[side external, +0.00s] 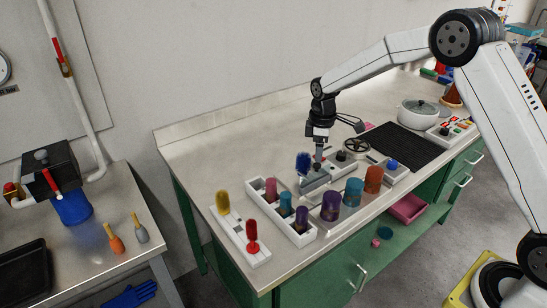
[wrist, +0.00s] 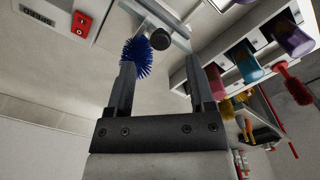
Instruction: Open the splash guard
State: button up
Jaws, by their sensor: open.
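No part is clearly recognisable as the splash guard. A light grey plate (side external: 315,183) lies beneath my gripper (side external: 318,160) on the bench; I cannot tell whether it is the guard. In the wrist view my gripper (wrist: 160,62) is open, its two fingers apart with nothing between them. A dark round knob (wrist: 160,39) on a pale bar (wrist: 178,18) shows beyond the fingertips. A blue bristle brush (wrist: 137,57) is close to the left finger; it stands beside my gripper in the side view (side external: 303,163). Contact with either cannot be told.
A white rack (side external: 298,238) holds coloured cups, and purple (side external: 331,206), teal (side external: 353,191) and orange (side external: 374,179) cups stand nearby. A handwheel (side external: 356,148) and black mat (side external: 402,145) lie behind.

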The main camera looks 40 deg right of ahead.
aim_at(317, 164)
jog(key=shift+f, duration=2.1)
grip_shut()
